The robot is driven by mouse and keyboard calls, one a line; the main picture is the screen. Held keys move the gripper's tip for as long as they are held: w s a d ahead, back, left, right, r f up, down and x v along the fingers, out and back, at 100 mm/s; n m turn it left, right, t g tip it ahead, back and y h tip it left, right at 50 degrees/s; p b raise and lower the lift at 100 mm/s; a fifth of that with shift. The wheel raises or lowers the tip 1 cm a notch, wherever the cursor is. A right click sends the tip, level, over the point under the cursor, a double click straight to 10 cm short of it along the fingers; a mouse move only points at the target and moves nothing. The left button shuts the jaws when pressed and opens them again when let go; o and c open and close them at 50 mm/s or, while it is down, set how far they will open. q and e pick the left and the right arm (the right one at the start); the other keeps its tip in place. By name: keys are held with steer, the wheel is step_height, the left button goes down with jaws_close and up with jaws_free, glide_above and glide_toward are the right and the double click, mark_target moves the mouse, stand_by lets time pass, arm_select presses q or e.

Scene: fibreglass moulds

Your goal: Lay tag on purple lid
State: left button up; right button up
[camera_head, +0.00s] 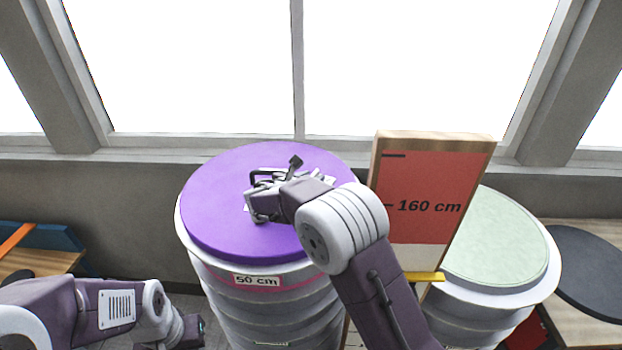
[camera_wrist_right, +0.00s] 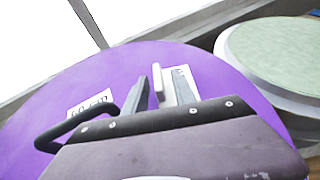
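The purple lid (camera_head: 215,215) is a round disc on top of a tall white ribbed stack, left of centre in the head view. It also fills much of the right wrist view (camera_wrist_right: 45,95). My right gripper (camera_head: 262,192) is low over the middle of the lid. A white tag with dark lettering (camera_wrist_right: 92,103) lies on the lid, left of the fingers in the wrist view. A second white piece (camera_wrist_right: 187,75) shows beside the fingers, partly hidden. I cannot tell whether the fingers touch either piece. My left gripper (camera_head: 192,330) is low at the lower left, away from the lid.
A red and wooden board marked 160 cm (camera_head: 425,185) stands upright right of the lid. Behind it is another white drum with a pale green lid (camera_head: 500,240). A dark round disc (camera_head: 590,270) lies at the far right. A 50 cm label (camera_head: 258,281) is on the stack's front.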

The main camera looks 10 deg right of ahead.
steer(key=shift+r, duration=0.15)
steer(key=b+v, duration=0.2)
steer(key=v, duration=0.1)
steer(key=b+v, duration=0.1)
steer(key=shift+s+a+f, duration=0.2)
steer(key=shift+a+f, duration=0.05)
steer(key=shift+a, duration=0.1)
steer(key=b+v, duration=0.1)
steer(key=v, duration=0.4)
steer(key=b+v, duration=0.1)
steer(key=v, duration=0.1)
steer(key=shift+s+r+b, duration=0.2)
steer(key=shift+r+b, duration=0.15)
steer(key=shift+r, duration=0.05)
steer(key=shift+w+d, duration=0.1)
steer(key=shift+w, duration=0.05)
